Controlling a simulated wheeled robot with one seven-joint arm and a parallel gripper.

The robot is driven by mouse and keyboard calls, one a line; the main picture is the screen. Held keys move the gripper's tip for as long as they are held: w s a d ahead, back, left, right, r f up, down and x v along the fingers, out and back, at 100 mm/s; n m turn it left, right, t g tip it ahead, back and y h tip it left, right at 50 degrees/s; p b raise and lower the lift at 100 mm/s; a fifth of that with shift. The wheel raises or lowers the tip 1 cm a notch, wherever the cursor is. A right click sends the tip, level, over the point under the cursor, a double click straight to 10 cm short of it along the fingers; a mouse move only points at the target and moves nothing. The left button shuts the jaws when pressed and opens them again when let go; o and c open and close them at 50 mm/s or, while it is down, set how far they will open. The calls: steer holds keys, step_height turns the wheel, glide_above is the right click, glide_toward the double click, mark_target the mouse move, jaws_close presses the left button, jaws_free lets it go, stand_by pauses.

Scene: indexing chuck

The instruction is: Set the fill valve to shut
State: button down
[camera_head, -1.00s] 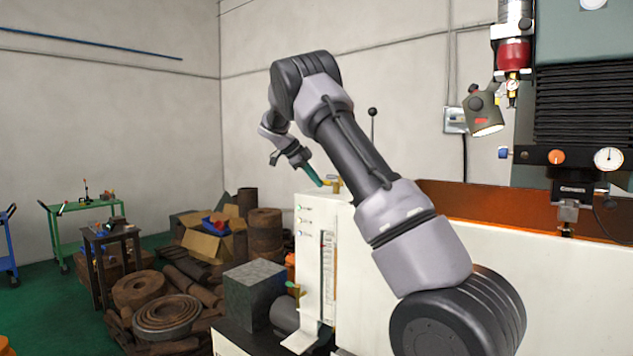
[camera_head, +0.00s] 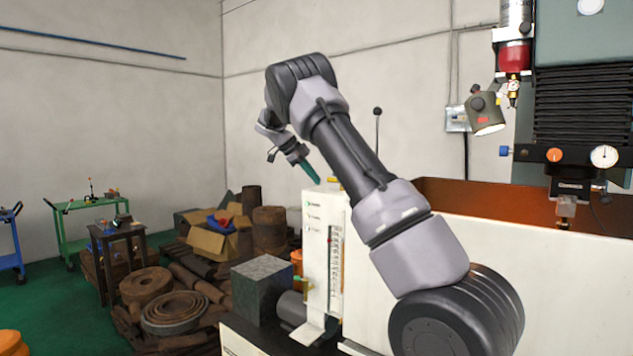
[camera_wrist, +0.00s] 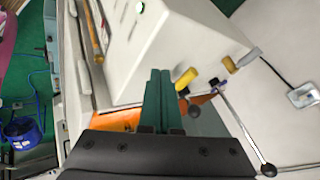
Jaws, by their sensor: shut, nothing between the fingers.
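A white cabinet with a slotted gauge panel (camera_head: 318,262) stands in the middle of the head view. A small yellow-brass fitting (camera_head: 333,180) shows on its top, partly behind my arm. A second fitting with a green and yellow handle (camera_head: 303,284) is low on the cabinet's left side. I cannot tell which is the fill valve. My gripper (camera_head: 314,179) has green fingers, shut and empty, above the cabinet's top left. In the wrist view the fingers (camera_wrist: 160,76) are together, left of a yellow handle (camera_wrist: 187,78) and apart from it in the picture. A brass fitting (camera_wrist: 238,62) lies farther right.
A ball-ended rod (camera_wrist: 243,128) runs right of the fingers in the wrist view. An orange-walled machine tray (camera_head: 480,196) and a machine head (camera_head: 570,165) stand at the right. A grey block (camera_head: 262,290) and heaped stock lie left of the cabinet. The air left of the gripper is clear.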

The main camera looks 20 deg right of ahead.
steer(key=w+v, duration=0.1)
steer(key=v, duration=0.7)
steer(key=s+d+r+n+t+y, duration=0.1)
steer(key=s+d+r+n+y, duration=0.15)
steer(key=s, duration=0.45)
steer(key=s+d+r+n+y, duration=0.1)
steer(key=s+n+y, duration=0.1)
steer(key=s+n, duration=0.3)
steer(key=s+d+r+n+t+y, duration=0.1)
steer(key=s+r+n+y, duration=0.15)
steer(key=s, duration=0.55)
steer(key=s+a+f+n+t+y, duration=0.1)
steer(key=s+a+f+n, duration=0.1)
steer(key=s, duration=0.6)
steer(key=s+a+f+n+t+y, duration=0.1)
steer(key=s+a+f+n, duration=0.2)
steer(key=s+n, duration=0.2)
steer(key=s+a+f+n+t+y, duration=0.1)
steer(key=s+n, duration=0.3)
steer(key=s, duration=0.7)
steer(key=shift+s+a+f+t, duration=0.35)
steer(key=shift+a+f+t, duration=0.3)
steer(key=shift+a, duration=0.25)
